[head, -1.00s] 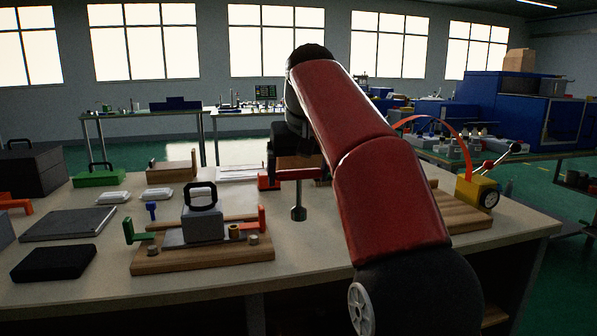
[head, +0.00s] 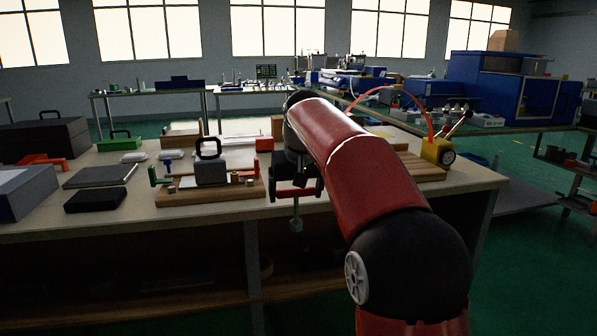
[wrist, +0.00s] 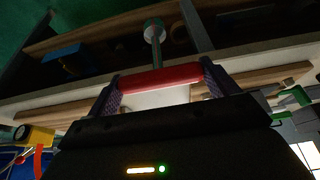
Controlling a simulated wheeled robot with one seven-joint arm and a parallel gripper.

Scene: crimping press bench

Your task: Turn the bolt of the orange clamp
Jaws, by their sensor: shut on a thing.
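A tool with a red crossbar handle and a steel shaft (head: 296,208) ending in a round head hangs below my gripper (head: 297,184). My gripper is shut on the red handle (wrist: 162,78), as the wrist view shows; the shaft points away from the fingers. The tool appears in front of the bench's front edge. The orange clamp (head: 253,170) is at the right end of a wooden fixture board (head: 210,197), left of my gripper and apart from it. Its bolt is too small to make out clearly. A green clamp (head: 154,176) is at the board's left end.
A grey block with a black handle (head: 211,172) stands mid-board. A black box (head: 95,200) and a dark grey slab (head: 100,177) lie to the left. A yellow device (head: 438,152) with a lever stands at the right. Open floor lies right of the bench.

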